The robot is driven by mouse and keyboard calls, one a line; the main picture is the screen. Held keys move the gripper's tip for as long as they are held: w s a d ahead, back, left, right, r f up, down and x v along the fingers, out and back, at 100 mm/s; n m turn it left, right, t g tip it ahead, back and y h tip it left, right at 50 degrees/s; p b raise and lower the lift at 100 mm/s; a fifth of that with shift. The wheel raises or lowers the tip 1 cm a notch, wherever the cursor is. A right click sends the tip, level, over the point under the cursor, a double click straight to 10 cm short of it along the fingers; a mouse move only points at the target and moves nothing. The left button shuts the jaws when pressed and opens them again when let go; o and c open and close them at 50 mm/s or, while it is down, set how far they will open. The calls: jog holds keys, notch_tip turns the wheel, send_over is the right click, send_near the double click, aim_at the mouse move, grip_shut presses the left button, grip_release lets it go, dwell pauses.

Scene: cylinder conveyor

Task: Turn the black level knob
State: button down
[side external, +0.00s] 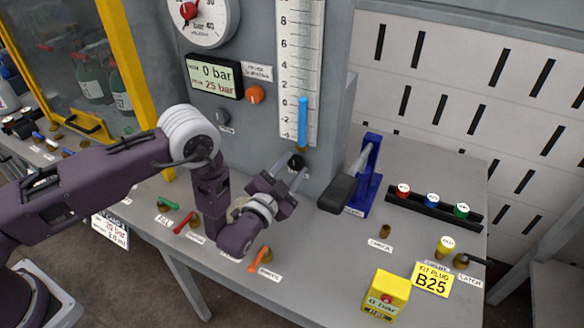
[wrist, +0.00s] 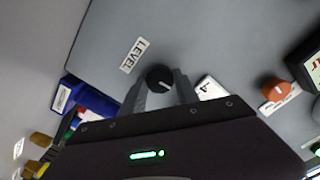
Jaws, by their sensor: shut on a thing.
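The black level knob (wrist: 160,76) is round with a white pointer line and sits on the grey panel, beside a white LEVEL label (wrist: 134,54) in the wrist view. In the side view the knob (side external: 297,161) shows below the tall white scale. My gripper (wrist: 160,88) has one finger on each side of the knob and is shut on it. In the side view my gripper (side external: 294,172) reaches to the panel from the front. The knob's lower side is partly hidden by the fingers in the wrist view.
The white scale (side external: 300,70) with a blue column (side external: 303,121) stands above the knob. A blue lever stand (side external: 370,170) with a dark handle (side external: 338,194) is close on the right. An orange knob (side external: 255,95) is up left. Red and green handles lie on the bench.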

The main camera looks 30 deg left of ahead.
jog(key=n, duration=1)
jog(key=shift+n, duration=0.4)
dwell(0.4)
jog(key=c, duration=0.9)
grip_release()
jog(key=shift+s, duration=0.1)
